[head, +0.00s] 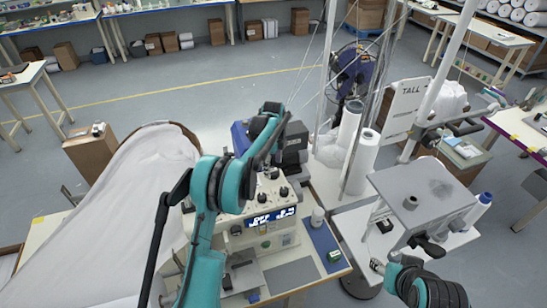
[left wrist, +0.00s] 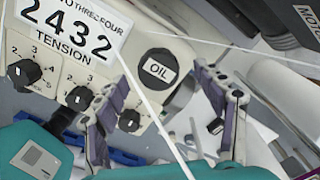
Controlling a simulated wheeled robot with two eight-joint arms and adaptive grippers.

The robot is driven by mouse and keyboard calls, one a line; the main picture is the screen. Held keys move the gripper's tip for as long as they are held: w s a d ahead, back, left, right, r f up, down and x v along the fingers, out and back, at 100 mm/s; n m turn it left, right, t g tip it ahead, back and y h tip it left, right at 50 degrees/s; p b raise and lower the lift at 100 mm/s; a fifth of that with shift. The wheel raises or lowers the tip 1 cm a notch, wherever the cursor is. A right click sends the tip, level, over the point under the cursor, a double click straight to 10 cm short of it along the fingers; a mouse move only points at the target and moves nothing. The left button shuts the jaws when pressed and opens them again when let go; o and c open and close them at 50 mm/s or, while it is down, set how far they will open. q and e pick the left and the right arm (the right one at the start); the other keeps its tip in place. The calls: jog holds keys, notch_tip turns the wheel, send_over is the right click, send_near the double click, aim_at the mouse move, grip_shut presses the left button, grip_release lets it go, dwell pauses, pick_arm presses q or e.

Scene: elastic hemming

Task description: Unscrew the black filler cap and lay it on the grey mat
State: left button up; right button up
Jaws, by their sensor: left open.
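The black filler cap (left wrist: 152,64), round with a white OIL label, sits on the pale sewing machine (left wrist: 188,24) in the left wrist view. My left gripper (left wrist: 162,77) is open, its two fingers either side of the cap in that view, and nothing is held between them. I cannot tell whether they touch it. In the head view my left arm covers part of the machine (head: 285,240), and the cap cannot be made out. My right arm shows at the lower right; its gripper's fingers cannot be made out.
Black tension dials (left wrist: 24,72) stand beside the cap. A blue mat (head: 322,238) with a small green item lies right of the machine. White cones (head: 361,160) and thin poles stand behind. A grey-topped stand (head: 408,185) is at right. White fabric (head: 110,220) spreads at left.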

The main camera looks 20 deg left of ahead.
pick_arm(q)
jog(key=shift+s+f, duration=0.1)
jog(key=shift+f, duration=0.65)
